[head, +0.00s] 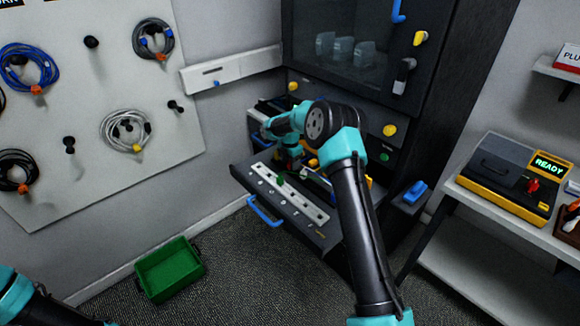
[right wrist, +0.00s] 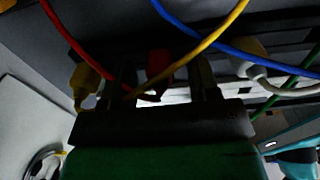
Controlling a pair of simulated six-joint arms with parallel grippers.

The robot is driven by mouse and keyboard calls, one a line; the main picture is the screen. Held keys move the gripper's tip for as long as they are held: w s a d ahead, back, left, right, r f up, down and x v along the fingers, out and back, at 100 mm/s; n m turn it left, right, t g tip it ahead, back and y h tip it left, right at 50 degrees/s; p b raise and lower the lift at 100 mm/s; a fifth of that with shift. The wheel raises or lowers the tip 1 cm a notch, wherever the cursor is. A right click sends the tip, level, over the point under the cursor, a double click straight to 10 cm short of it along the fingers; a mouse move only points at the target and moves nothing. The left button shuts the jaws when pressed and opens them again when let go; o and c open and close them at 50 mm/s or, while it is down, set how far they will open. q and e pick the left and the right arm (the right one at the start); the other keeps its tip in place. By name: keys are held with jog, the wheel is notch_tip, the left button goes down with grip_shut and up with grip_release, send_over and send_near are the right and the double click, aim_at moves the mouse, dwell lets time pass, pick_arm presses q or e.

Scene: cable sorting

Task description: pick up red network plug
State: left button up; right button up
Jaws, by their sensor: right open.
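The red network plug (right wrist: 158,62) shows dark and partly shaded in the right wrist view, between the two fingers of my right gripper (right wrist: 162,85). The fingers are apart, and I cannot tell whether either touches the plug. A red cable (right wrist: 62,30) curves down from the upper left towards it. In the head view my right gripper (head: 292,152) is over the back of the pulled-out drawer (head: 325,236), where my arm hides much of the plug area. My left arm shows only at the lower left corner; its gripper is out of view.
A yellow cable (right wrist: 205,42) crosses in front of the fingers, with a blue cable (right wrist: 185,25) close by. A yellow plug (right wrist: 85,82) is left of the fingers. A green bin (head: 170,270) stands on the floor, and a tester (head: 515,175) sits on the right bench.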

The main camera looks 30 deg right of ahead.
jog(key=shift+f, duration=0.6)
jog(key=shift+c, duration=0.4)
jog(key=c, duration=0.9)
